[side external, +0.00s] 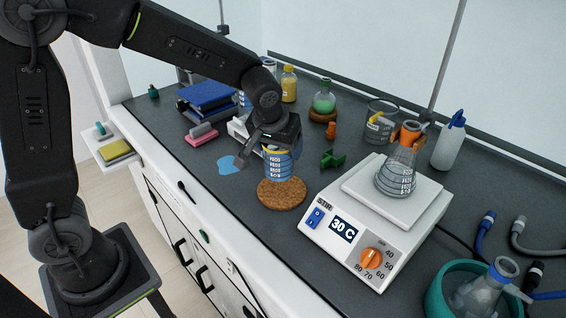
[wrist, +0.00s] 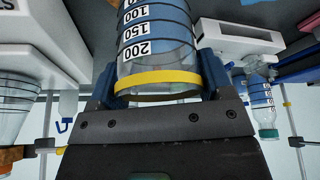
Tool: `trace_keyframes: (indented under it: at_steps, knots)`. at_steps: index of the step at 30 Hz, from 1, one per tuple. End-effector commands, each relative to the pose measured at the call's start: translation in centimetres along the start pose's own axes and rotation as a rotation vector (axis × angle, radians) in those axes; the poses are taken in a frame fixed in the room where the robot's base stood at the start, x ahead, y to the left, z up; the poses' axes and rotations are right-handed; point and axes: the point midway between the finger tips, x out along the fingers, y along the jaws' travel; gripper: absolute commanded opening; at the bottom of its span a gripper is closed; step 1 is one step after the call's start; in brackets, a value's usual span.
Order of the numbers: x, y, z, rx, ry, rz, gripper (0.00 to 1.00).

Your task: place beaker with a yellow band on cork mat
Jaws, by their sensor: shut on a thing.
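The beaker with a yellow band (side external: 279,167) holds blue liquid and has white volume marks. It is upright above the back part of the round cork mat (side external: 282,201) in the side view. My gripper (side external: 276,150) is shut on it near its top, at the yellow band. In the wrist view, the beaker (wrist: 158,45) sits between the two fingers of my gripper (wrist: 158,82). The beaker's base is at or just above the mat; I cannot tell whether they touch. The mat is otherwise bare.
A white stirrer hotplate (side external: 352,245) carrying a flask (side external: 397,172) stands close right of the mat. A green part (side external: 332,159) lies behind, and a blue puddle-shaped patch (side external: 228,165) to the left. Bottles and a glass beaker (side external: 380,123) stand at the back.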

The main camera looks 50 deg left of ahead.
Motion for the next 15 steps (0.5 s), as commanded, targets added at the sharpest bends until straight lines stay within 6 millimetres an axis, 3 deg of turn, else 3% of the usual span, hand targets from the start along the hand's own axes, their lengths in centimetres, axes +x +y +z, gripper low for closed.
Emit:
trace_keyframes:
  at_steps: [4,15]
  knots:
    - [0.6,0.9,0.3,0.0,0.0,0.0,0.44]
    - [4.2,0.9,1.8,0.0,-0.001,0.001,0.44]
